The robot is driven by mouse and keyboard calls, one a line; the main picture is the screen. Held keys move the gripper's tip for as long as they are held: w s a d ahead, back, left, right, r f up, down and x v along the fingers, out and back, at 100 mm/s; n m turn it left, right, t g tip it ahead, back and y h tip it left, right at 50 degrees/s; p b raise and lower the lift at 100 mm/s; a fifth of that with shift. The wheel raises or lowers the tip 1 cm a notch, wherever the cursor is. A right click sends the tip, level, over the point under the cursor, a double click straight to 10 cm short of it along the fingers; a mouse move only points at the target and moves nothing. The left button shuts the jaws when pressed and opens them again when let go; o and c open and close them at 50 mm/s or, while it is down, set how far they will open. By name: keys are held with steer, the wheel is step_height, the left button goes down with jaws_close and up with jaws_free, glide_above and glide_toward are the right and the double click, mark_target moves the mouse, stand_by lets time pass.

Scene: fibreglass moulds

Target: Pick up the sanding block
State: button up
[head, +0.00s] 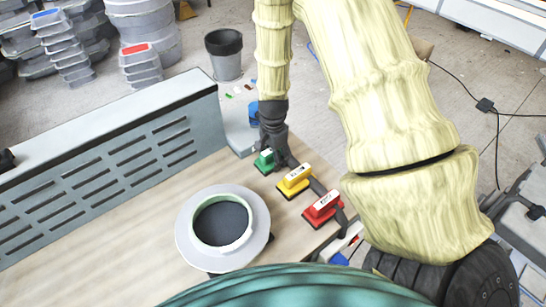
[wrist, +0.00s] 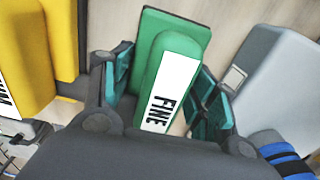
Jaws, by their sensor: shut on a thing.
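A green sanding block (wrist: 188,27) with a white label reading FINE lies between the two fingers of my gripper (wrist: 162,82) in the wrist view. My gripper is shut on its raised handle, one finger on each side. In the head view my gripper (head: 272,142) reaches down over the green block (head: 264,162) near the bench's far right edge. I cannot tell whether the block touches the bench. A yellow block (head: 295,178) and a red block (head: 323,207) stand in a row beside it. The yellow one (wrist: 32,50) also shows at left in the wrist view.
A round pale ring (head: 184,228) with a dark mesh centre sits on the wooden bench (head: 120,250). A grey slotted panel (head: 120,150) runs along the bench's back. A grey bin (head: 226,62) stands on the floor behind. The bench left of the ring is clear.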

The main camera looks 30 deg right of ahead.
steer(key=shift+r+b, duration=1.55)
steer(key=shift+r, duration=3.5)
steer(key=shift+o, duration=1.2)
steer(key=shift+c, duration=0.2)
